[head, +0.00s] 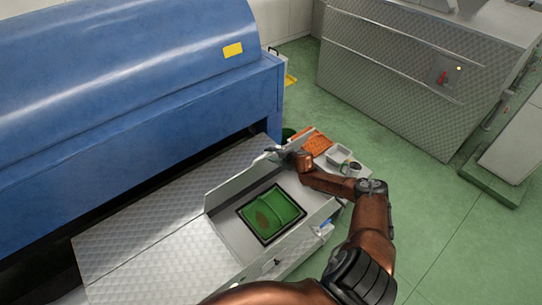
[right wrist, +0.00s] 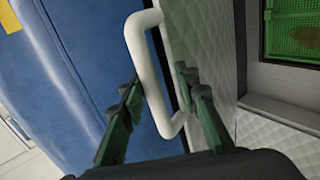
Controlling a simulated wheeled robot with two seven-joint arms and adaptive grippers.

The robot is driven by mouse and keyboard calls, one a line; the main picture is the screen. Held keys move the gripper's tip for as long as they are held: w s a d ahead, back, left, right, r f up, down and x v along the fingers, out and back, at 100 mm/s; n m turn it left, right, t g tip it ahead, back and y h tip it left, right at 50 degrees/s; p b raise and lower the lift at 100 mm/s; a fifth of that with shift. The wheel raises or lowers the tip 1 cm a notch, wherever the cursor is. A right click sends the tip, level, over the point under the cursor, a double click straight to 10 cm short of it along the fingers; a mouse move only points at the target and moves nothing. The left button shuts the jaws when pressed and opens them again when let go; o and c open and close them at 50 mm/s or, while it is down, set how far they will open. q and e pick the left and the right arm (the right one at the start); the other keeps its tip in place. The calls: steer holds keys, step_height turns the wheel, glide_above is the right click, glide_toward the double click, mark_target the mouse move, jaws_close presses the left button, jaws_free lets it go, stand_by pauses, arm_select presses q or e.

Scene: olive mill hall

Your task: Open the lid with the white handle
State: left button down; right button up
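The lid (head: 232,180) is a pale quilted metal panel. In the head view it stands raised along the left edge of an open bay (head: 229,226) holding a green insert. In the right wrist view the lid (right wrist: 216,62) carries a white bar handle (right wrist: 148,55). My right gripper (head: 275,151) is at the far upper end of the lid. In the right wrist view its dark green fingers (right wrist: 156,78) are apart, one on each side of the handle, with small gaps visible. The handle is hidden in the head view. My left gripper is out of view.
A large blue machine (head: 120,80) rises close on the left. An orange item (head: 317,144), a small white tray (head: 339,154) and a dark cup (head: 353,167) sit beyond the bay, near my right forearm. Green floor (head: 420,220) is open at right.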

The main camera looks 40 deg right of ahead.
steer(key=shift+a+f, duration=0.1)
steer(key=v, duration=1.2)
